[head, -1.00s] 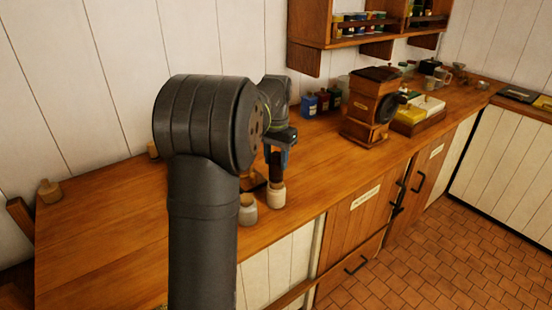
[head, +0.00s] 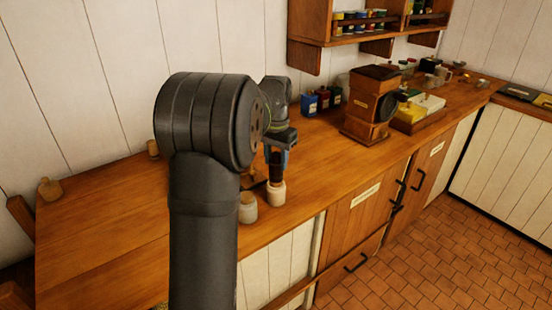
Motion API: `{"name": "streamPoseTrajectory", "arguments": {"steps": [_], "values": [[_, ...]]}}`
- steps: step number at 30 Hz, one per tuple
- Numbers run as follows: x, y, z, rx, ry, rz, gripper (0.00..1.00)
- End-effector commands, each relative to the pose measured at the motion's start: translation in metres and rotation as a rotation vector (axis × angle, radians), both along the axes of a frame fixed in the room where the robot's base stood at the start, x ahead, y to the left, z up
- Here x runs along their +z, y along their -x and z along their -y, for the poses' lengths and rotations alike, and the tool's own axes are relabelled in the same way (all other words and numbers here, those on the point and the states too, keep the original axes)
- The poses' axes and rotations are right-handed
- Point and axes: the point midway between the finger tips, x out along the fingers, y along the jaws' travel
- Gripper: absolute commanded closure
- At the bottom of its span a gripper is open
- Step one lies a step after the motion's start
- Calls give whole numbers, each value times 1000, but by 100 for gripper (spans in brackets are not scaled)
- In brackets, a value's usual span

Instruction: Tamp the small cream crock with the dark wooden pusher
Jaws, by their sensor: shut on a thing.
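The small cream crock (head: 276,194) stands on the wooden counter near its front edge. The dark wooden pusher (head: 275,167) is upright, with its lower end at or inside the mouth of the crock; the exact depth is hidden by the rim. My gripper (head: 276,155) points down above the crock and is shut on the pusher's upper part. The fingers are small and partly dark against the pusher.
A greyish jar (head: 248,210) with a tan top stands just left of the crock. A wooden grinder box (head: 370,108), small coloured tins (head: 322,101) and a tray of blocks (head: 420,112) stand further right. The counter's left part (head: 100,220) is largely clear.

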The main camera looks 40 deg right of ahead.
Motion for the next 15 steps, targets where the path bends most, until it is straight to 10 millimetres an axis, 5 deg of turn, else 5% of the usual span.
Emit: {"name": "streamPoseTrajectory", "arguments": {"steps": [15], "values": [[-6,0,0,0,-1,-1,89]]}}
